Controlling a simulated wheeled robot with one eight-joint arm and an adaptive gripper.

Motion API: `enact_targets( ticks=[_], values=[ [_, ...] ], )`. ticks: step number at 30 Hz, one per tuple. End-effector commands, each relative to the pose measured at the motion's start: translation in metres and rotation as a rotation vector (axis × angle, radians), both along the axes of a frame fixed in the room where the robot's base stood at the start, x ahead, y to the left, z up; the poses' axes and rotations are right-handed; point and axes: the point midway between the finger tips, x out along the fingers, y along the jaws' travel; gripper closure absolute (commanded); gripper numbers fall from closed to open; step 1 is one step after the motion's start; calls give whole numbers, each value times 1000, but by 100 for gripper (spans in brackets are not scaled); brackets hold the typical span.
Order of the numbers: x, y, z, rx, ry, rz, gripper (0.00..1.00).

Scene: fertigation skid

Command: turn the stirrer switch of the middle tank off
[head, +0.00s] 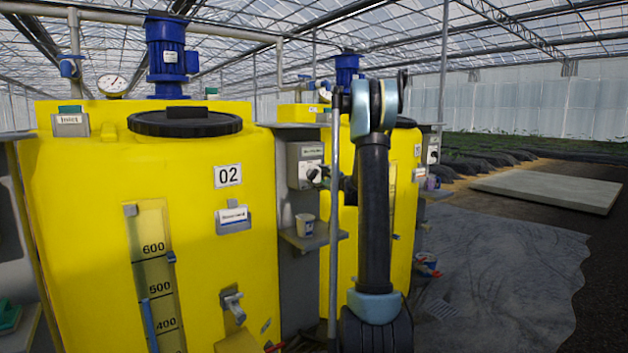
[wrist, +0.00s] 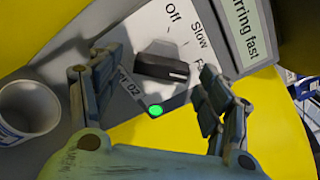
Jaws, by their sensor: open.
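The stirrer switch (wrist: 160,68) is a dark rotary knob on a grey box (head: 302,152) beside the yellow tank marked 02 (head: 228,176). In the wrist view its dial reads Off, Slow and a partly hidden word starting with F. The knob's light mark points right, toward that F word. A green lamp (wrist: 155,110) glows below the knob, and the display (wrist: 246,30) ends in "rring fast". My gripper (wrist: 152,92) is open, with one finger on each side of the knob; contact cannot be told. In the head view my gripper (head: 328,178) is at the box, partly hidden by my arm.
A white cup (wrist: 28,108) stands close to the left finger; it also shows in the head view (head: 304,225) on a small grey shelf (head: 312,241) below the box. Another yellow tank (head: 345,255) stands behind my arm. Open floor lies to the right.

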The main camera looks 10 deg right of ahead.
Motion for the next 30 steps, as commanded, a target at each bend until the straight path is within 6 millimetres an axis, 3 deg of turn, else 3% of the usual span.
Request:
enact_targets(
  ticks=[6, 18, 19, 24, 25, 30],
  values=[
    [22, 12, 0, 0, 0, 0, 29],
    [27, 15, 0, 0, 0, 0, 29],
    [27, 15, 0, 0, 0, 0, 31],
    [27, 15, 0, 0, 0, 0, 70],
    [27, 15, 0, 0, 0, 0, 74],
    [27, 15, 0, -2, -1, 0, 74]
  ],
)
